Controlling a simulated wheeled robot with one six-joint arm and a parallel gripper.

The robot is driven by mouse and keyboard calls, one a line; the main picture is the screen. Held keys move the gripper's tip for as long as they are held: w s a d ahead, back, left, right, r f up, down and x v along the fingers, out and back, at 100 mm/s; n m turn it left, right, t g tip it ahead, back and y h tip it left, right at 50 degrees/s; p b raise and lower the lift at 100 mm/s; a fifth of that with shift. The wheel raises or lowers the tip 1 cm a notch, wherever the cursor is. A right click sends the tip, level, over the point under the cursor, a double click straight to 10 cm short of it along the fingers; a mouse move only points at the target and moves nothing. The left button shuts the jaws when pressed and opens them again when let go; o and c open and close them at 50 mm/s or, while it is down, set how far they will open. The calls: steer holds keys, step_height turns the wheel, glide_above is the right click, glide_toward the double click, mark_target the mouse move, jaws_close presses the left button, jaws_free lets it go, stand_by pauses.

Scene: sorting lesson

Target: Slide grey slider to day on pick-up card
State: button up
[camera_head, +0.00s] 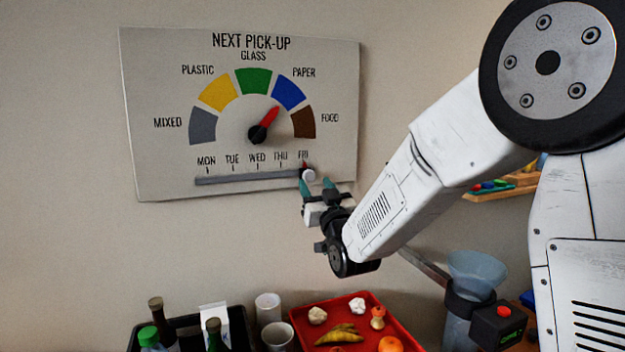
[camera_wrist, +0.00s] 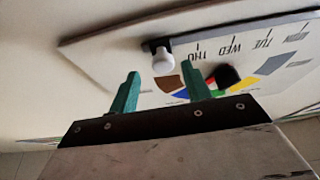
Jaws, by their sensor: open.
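The pick-up card (camera_head: 160,80) is a pale board on the wall, headed NEXT PICK-UP. Along its lower part runs a grey slider track (camera_head: 245,179) under MON, TUE, WED, THU and FRI. The whitish-grey slider knob (camera_head: 309,175) stands at the right end, below FRI. In the wrist view the knob (camera_wrist: 163,62) shows on a dark base, between the lines of the two fingers. My gripper (camera_head: 316,184) is open, its green fingertips close to the knob, one on each side. Whether they touch it, I cannot tell. The wrist view also shows the open gripper (camera_wrist: 162,74).
Above the track, a dial's red pointer (camera_head: 268,117) points toward the blue PAPER segment. Below stand a red tray (camera_head: 375,308) with food scraps, white cups (camera_head: 268,308), and a black crate (camera_head: 238,318) with bottles. The wall left of the card is clear.

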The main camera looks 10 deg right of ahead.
steer(key=shift+v, duration=1.55)
step_height(320, 180, down, 10)
steer(key=g+h, duration=0.1)
steer(key=g, duration=0.5)
steer(key=s+d+f+g+h, duration=0.1)
steer(key=s+d+f+g, duration=0.1)
steer(key=s+f+g, duration=0.45)
steer(key=s+d+r+g, duration=0.2)
steer(key=s, duration=0.9)
steer(key=s+d+r+m+g+h, duration=0.1)
steer(key=s+d+r+g, duration=0.1)
steer(key=s, duration=1)
steer(key=s+d+r+g, duration=0.2)
steer(key=s+d+g, duration=0.2)
steer(key=s, duration=0.8)
steer(key=shift+r+m+h, duration=0.25)
steer(key=shift+m+h, duration=0.05)
steer(key=shift+m, duration=0.1)
steer(key=shift+d, duration=0.1)
